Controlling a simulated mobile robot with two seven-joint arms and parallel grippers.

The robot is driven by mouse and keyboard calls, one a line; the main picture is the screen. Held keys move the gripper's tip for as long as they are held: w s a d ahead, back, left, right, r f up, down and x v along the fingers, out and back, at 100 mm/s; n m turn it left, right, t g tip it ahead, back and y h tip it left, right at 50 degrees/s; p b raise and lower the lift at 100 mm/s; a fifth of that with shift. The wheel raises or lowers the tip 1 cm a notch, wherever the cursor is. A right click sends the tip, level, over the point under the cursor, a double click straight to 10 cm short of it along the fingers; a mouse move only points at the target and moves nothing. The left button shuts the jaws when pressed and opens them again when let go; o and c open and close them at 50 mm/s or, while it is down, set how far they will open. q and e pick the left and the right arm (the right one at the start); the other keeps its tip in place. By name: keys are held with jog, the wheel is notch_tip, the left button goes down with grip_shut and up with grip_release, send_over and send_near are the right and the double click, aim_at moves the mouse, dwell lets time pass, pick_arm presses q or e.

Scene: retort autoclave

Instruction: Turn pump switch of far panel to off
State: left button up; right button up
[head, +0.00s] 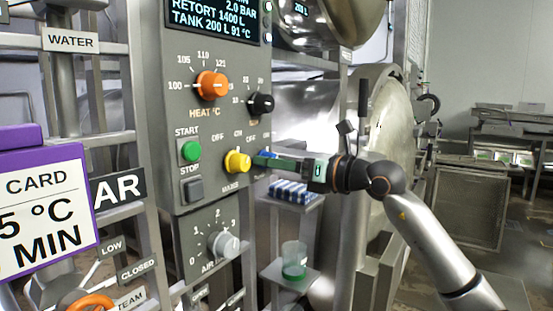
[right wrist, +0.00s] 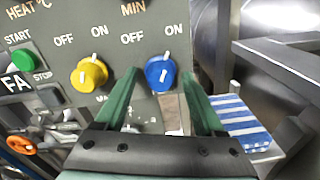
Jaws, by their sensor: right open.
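The grey control panel (head: 190,120) stands at the centre left of the head view. In the right wrist view a blue knob (right wrist: 160,72) sits under OFF and ON labels, its white mark pointing up towards the ON side. Its name label is hidden, so I cannot confirm it is the pump switch. My right gripper (right wrist: 156,92) is open, its green fingers on either side of the blue knob; I cannot tell whether they touch it. In the head view the right gripper (head: 268,158) reaches the panel's right edge and largely hides that knob. My left gripper is not in view.
A yellow knob (right wrist: 89,74) sits just left of the blue one. Green start (head: 191,151) and grey stop (head: 193,189) buttons are further left. A shelf with a blue-striped stack (head: 294,193) and a cup (head: 293,262) are below my right gripper.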

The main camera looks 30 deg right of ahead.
grip_shut()
dwell(0.6)
